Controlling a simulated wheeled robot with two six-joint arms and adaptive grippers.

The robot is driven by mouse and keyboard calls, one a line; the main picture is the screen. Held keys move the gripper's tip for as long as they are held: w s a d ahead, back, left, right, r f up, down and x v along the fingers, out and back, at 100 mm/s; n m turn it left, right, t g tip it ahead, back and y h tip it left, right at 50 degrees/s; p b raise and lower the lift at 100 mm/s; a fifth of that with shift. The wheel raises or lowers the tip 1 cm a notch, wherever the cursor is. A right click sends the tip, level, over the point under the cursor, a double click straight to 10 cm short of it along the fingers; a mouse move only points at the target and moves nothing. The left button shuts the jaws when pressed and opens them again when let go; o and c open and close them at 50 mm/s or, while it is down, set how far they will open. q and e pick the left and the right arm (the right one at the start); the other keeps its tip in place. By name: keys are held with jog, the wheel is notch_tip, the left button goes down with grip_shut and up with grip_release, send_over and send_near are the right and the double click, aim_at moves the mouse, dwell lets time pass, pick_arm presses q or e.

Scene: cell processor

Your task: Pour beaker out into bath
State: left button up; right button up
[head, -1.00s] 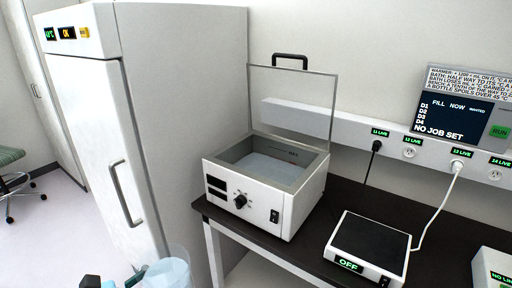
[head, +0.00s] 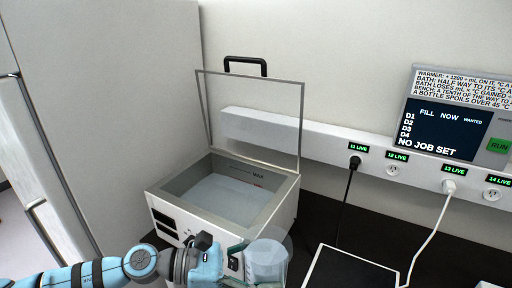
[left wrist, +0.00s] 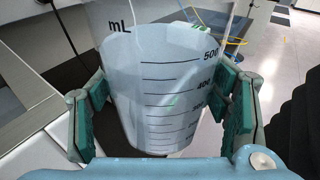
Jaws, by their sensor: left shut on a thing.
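The bath (head: 280,208) is a white box with an open top and its clear lid raised at the back. Pale liquid lies inside, below a MAX mark. My left gripper (head: 250,262) is shut on a clear beaker (head: 268,262), close to the bath's front right corner and nearer to me. The beaker looks about upright and holds pale liquid. In the left wrist view the green finger pads clasp the beaker (left wrist: 165,95) from both sides, and its mL scale faces the camera. The exact liquid level is hard to read. My right gripper is not in view.
The raised lid (head: 250,110) with a black handle stands behind the bath. A flat black-topped device (head: 350,270) sits to the right on the black bench. A wall rail carries sockets and two plugged cables. A screen (head: 450,125) reads NO JOB SET. A tall white cabinet (head: 100,90) stands left.

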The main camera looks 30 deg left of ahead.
aim_at(284, 248)
pick_arm(q)
jog(key=r, duration=0.1)
jog(key=w+r, duration=0.1)
jog(key=w+r+p, duration=0.1)
jog(key=r, duration=0.1)
jog(key=shift+d, duration=0.15)
jog(key=w+a+r+n+t+y+p, duration=0.35)
jog(key=w+a+r, duration=0.45)
jog(key=w+a, duration=0.4)
jog(key=w+a+f+t+y, duration=0.1)
jog(key=w+a+y, duration=0.1)
jog(key=a, duration=0.4)
jog(key=w+a+f+t+y+b, duration=0.1)
jog(key=w+a+f+y, duration=0.1)
jog(key=a, duration=0.5)
jog(key=w+a+f+m+t+y, duration=0.1)
jog(key=w+a+y, duration=0.1)
jog(key=a+y, duration=0.2)
jog(key=shift+a+f, duration=0.35)
jog(key=shift+a, duration=0.8)
